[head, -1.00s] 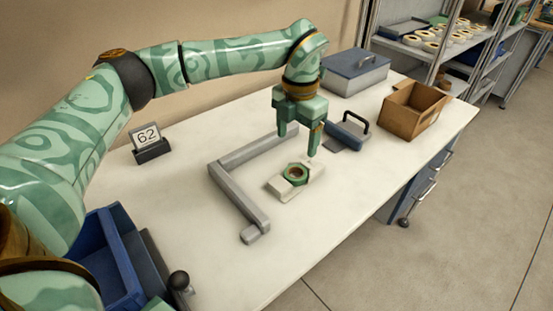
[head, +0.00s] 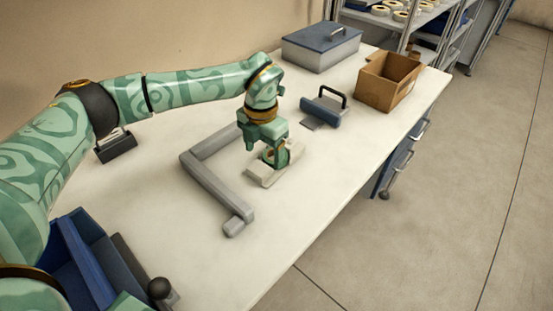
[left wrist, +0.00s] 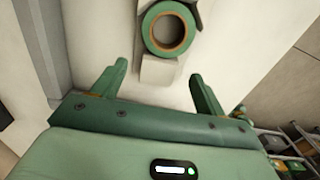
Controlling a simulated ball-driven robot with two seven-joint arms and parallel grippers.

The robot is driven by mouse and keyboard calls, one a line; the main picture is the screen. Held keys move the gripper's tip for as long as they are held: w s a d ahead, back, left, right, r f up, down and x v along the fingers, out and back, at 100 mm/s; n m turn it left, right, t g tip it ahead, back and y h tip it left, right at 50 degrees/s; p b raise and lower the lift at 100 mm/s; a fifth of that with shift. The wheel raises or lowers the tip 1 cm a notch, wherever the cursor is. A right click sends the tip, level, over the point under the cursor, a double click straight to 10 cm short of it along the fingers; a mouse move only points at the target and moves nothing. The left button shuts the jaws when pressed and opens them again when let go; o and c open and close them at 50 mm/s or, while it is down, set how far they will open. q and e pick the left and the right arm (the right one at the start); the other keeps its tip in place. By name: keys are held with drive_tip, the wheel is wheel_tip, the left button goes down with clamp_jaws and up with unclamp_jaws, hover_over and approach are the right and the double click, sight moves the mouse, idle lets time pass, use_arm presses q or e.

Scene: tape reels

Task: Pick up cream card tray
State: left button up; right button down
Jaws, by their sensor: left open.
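The cream card tray (head: 261,177) lies flat on the white table, with a green tape reel (head: 270,156) on it. My left gripper (head: 266,156) is open, pointing down at the tray and partly hiding the tray and reel in the head view. In the left wrist view, the tray (left wrist: 158,71) and the green reel (left wrist: 168,30) with its brown core lie ahead of the two spread fingers (left wrist: 160,82). The tray's near end reaches toward the gap between them, and nothing is held. My right gripper is not in view.
A grey L-shaped bar (head: 215,186) borders the tray's left side. A blue bin (head: 85,262) is at lower left. The table right of the tray is clear.

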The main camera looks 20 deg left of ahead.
sight(263, 165)
use_arm(q)
wheel_tip(263, 165, down, 4)
drive_tip(key=shift+s+f+b, duration=0.1)
drive_tip(key=shift+f+b, duration=0.1)
drive_tip(key=shift+b, duration=0.4)
drive_tip(key=shift+r, duration=0.1)
drive_tip(key=c, duration=1.2)
